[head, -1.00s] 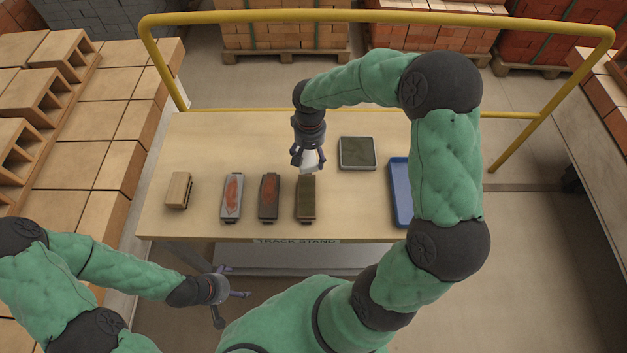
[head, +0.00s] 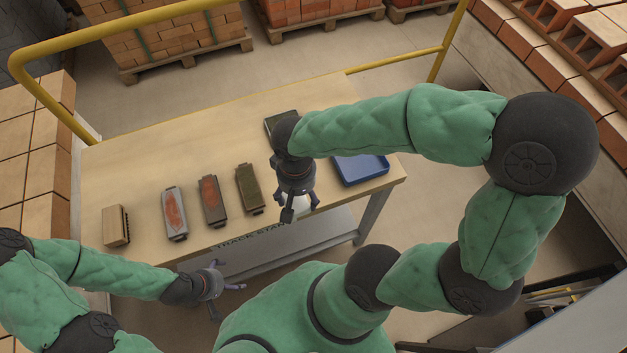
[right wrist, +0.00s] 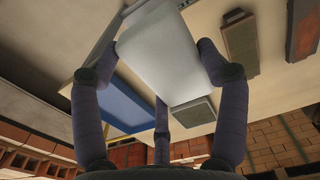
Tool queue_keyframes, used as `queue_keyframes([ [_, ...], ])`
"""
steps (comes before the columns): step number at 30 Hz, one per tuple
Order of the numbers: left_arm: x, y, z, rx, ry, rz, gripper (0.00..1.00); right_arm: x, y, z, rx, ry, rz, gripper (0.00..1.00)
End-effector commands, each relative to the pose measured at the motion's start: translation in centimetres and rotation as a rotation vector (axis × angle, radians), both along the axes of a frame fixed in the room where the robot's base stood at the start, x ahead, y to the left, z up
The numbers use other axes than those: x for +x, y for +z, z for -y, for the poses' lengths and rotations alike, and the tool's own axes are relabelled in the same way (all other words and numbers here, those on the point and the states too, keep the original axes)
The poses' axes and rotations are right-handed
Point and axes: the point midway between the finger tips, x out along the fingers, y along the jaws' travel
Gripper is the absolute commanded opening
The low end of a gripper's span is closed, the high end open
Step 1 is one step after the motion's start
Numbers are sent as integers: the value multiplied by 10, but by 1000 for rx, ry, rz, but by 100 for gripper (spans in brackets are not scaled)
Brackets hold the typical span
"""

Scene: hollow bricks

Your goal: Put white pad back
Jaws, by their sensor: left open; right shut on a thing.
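The white pad (right wrist: 165,50) fills the upper middle of the right wrist view, held between the purple fingers of my right gripper (right wrist: 165,62). In the head view, my right gripper (head: 299,207) hangs above the table's front edge, left of the blue tray, with the pad mostly hidden by its fingers. My left gripper (head: 226,287) is open and empty, low in front of the table and away from all the objects.
On the table (head: 140,170) stand a blue tray (head: 360,170), a dark-topped box (head: 277,120) partly hidden by my right arm, three narrow blocks (head: 249,190), two with red tops, and a wooden brush-like block (head: 116,226). A yellow rail (head: 200,12) runs behind. The table's left back is clear.

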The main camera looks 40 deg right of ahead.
Motion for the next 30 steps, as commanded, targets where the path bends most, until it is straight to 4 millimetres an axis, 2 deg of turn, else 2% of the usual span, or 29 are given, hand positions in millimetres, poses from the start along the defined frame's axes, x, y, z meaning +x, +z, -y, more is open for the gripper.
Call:
queue_keyframes([
  [2, 0, -2, 0, 0, 0, 0, 97, -5, -1, -2, 0, 3, 1, 48],
  [5, 0, -4, 0, 0, 0, 0, 97, -3, -5, 1, -1, 3, 0, 48],
  [8, 0, -10, 0, 0, 0, 0, 97, 9, -14, 10, -1, 0, -2, 48],
  [18, 0, -32, 0, 0, 0, 0, 97, 70, -47, 49, -1, 1, -2, 48],
  [24, 0, -45, 0, 0, 0, 0, 97, 91, -80, 63, -1, 3, -3, 48],
  [30, 0, -49, 0, 0, 0, 0, 97, 102, -91, 69, -1, 4, 1, 48],
])
